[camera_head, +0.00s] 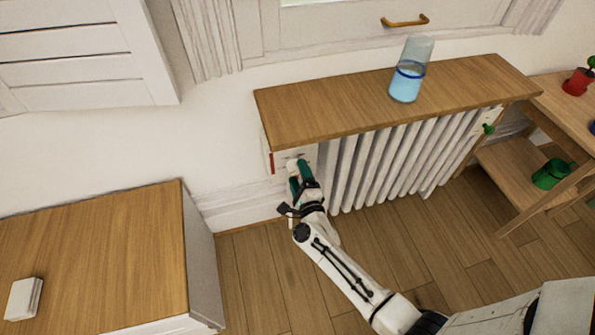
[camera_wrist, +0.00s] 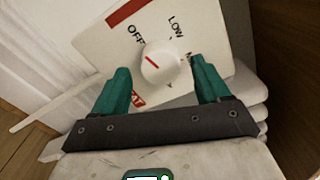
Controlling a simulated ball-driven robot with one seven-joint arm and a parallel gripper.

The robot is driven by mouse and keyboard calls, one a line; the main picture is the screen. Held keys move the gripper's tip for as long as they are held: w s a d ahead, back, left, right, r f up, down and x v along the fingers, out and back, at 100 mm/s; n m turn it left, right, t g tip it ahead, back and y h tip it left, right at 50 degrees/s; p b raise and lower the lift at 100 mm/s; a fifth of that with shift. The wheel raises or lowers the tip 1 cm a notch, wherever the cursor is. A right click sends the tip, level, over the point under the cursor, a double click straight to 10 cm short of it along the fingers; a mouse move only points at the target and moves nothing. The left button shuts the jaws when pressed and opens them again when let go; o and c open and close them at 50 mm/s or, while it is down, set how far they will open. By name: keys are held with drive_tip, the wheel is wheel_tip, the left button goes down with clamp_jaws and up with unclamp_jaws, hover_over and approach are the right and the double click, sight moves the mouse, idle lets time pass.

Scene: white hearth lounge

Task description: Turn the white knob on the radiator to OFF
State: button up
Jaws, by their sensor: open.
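The white knob (camera_wrist: 164,60) sits on a white plate (camera_wrist: 216,45) in the wrist view. A red line on the knob slants to the upper left, roughly toward the printed word OFF. LOW is printed at the upper right, and other lettering is partly hidden. My gripper (camera_wrist: 160,68) is open, its two teal fingers on either side of the knob with a visible gap at each. In the head view my gripper (camera_head: 299,172) is at the left end of the white radiator (camera_head: 385,165) and largely hides the knob.
A wooden shelf (camera_head: 330,103) overhangs the radiator, with a glass of blue liquid (camera_head: 408,84) on it. A green knob (camera_head: 488,129) is at the radiator's right end. A wooden-topped cabinet (camera_head: 100,250) stands at left. A wooden table (camera_head: 560,100) stands at right.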

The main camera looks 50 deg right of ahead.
drive_tip(key=p+v, duration=0.1)
drive_tip(key=v, duration=0.8)
idle(0.3)
